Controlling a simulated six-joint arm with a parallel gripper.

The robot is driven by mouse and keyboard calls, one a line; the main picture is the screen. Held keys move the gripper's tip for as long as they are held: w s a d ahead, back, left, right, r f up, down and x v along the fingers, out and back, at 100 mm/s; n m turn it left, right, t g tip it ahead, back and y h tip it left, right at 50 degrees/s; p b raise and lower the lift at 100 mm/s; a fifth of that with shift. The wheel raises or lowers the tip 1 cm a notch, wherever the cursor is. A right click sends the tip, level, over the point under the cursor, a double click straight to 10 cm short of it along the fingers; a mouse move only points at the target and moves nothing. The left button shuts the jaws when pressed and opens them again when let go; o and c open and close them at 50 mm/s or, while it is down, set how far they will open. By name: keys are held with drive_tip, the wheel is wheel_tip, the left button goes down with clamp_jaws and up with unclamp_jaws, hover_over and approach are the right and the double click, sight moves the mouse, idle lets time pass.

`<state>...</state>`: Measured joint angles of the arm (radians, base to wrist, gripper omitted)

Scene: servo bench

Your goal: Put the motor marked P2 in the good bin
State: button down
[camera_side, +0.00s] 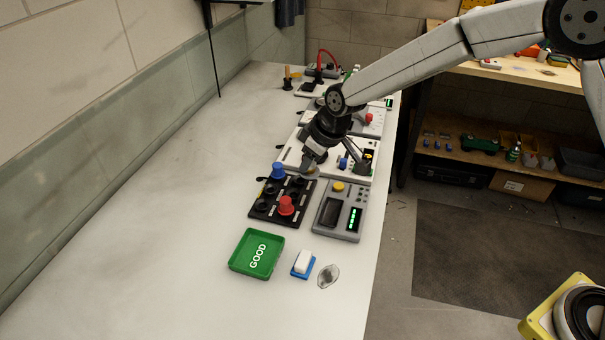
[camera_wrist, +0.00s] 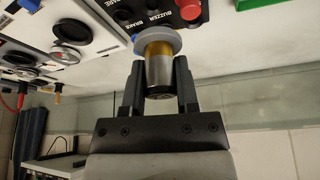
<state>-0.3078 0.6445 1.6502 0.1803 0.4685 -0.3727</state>
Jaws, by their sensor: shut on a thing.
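My gripper (camera_wrist: 160,85) is shut on a silver cylindrical motor (camera_wrist: 159,76) with a yellow band and a grey disc at its far end. No P2 mark is readable on it. In the side view my gripper (camera_side: 312,163) is over the back right corner of the black socket tray (camera_side: 262,217); the motor is mostly hidden there. The green bin lettered GOOD (camera_side: 248,262) lies in front of the tray and looks empty. Its edge also shows at the top right of the wrist view (camera_wrist: 262,4).
The bench's left side is clear.

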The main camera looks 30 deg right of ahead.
drive_tip(key=s+a+f+n, duration=0.1)
drive_tip(key=s+a+f, duration=0.1)
drive_tip(key=a, duration=0.6)
drive_tip(key=s+a+f+n+y, duration=0.1)
drive_tip(key=s+a, duration=0.3)
drive_tip(key=a, duration=0.4)
drive_tip(key=shift+f+n+g, duration=0.4)
drive_tip(key=shift+f+n, duration=0.3)
drive_tip(key=shift+f, duration=0.1)
drive_tip(key=shift+f, duration=0.15)
drive_tip(key=shift+d+f, duration=0.1)
drive_tip(key=shift+f, duration=3.2)
drive_tip(key=shift+f, duration=0.25)
drive_tip(key=shift+c, duration=1.4)
unclamp_jaws()
drive_tip(key=shift+c, duration=1.4)
